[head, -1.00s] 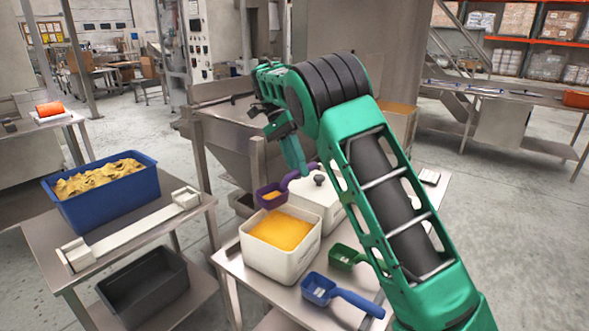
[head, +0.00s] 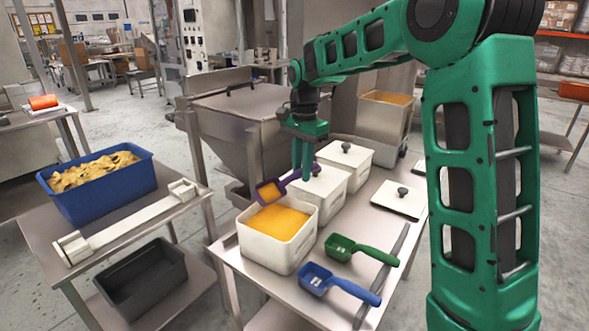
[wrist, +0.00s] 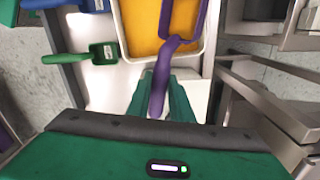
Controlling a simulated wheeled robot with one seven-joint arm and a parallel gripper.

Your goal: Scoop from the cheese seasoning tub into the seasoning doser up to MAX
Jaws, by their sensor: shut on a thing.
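My gripper (head: 302,165) is shut on the handle of a purple scoop (head: 284,183). In the wrist view the purple handle (wrist: 160,80) runs up between the fingers. The scoop's bowl is at the back left rim of the open white tub (head: 272,252), tilted, with orange showing in it. The tub holds orange-yellow seasoning (head: 280,221), a little below its rim; it also shows in the wrist view (wrist: 140,25). A tall bin with orange contents (head: 383,125) stands behind the table and may be the doser. No MAX mark is readable.
A green scoop (head: 362,250) and a blue scoop (head: 340,285) lie on the table before the tub. Lidded white tubs (head: 345,165) stand behind it, a loose lid (head: 400,198) to the right. A steel hopper (head: 240,130) rises behind. A blue crate (head: 105,195) stands left.

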